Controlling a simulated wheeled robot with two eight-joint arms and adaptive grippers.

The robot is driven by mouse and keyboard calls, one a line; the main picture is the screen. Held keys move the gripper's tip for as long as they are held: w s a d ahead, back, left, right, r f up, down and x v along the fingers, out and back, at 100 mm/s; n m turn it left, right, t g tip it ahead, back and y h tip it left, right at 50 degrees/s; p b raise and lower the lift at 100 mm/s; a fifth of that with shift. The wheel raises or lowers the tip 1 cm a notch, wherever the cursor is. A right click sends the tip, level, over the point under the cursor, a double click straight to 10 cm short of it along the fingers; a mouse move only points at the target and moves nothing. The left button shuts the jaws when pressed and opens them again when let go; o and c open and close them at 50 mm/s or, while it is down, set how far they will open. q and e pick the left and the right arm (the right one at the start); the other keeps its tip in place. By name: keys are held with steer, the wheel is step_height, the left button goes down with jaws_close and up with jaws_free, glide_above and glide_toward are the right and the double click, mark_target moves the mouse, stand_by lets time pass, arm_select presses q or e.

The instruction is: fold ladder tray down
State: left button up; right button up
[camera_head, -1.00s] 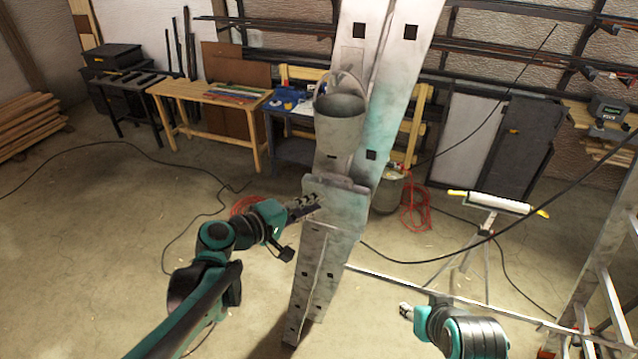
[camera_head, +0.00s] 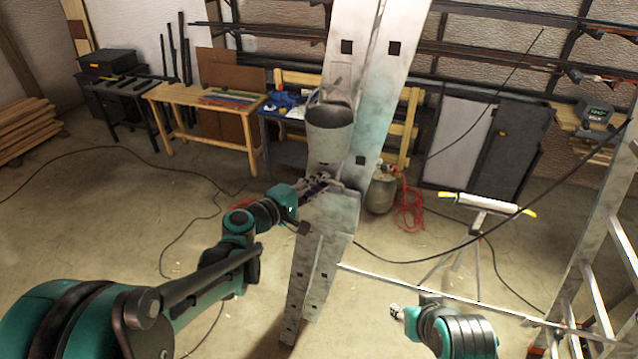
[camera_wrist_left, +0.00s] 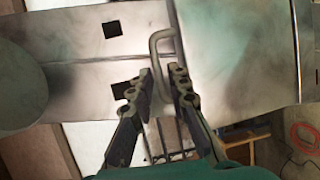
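The tall grey metal ladder (camera_head: 374,100) stands upright in the middle of the head view. A grey metal bucket (camera_head: 331,125) is on its front. Below the bucket is a flat metal panel, apparently the tray (camera_head: 330,214); its exact tilt is hard to tell. In the left wrist view, a U-shaped handle (camera_wrist_left: 157,52) stands at the edge of this panel (camera_wrist_left: 235,50). My left gripper (camera_head: 326,184) is at the panel's upper edge. Its fingers (camera_wrist_left: 163,72) are apart, one on each side of the handle bar. My right gripper (camera_head: 396,312) is low, away from the ladder.
A roller stand (camera_head: 485,205) and another ladder (camera_head: 610,240) stand to the right. A gas cylinder (camera_head: 381,190) with a red hose is behind the ladder. Workbenches (camera_head: 205,95) line the back. Cables cross the floor; open floor lies to the left.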

arm_select(q)
jaws_close()
steer(key=shift+s, duration=0.1)
steer(key=s+a+f+m+t+h+b, duration=0.25)
steer(key=s+f+b, duration=0.35)
steer(key=b, duration=0.4)
steer(key=s+a+f+m+t+h+b, duration=0.1)
steer(key=s+a+f+t+h+b, duration=0.2)
steer(key=s+b, duration=0.65)
step_height(320, 180, down, 10)
steer(key=s+g+b, duration=0.1)
steer(key=b, duration=0.9)
steer(key=shift+s+f, duration=0.1)
steer(key=shift+f, duration=0.05)
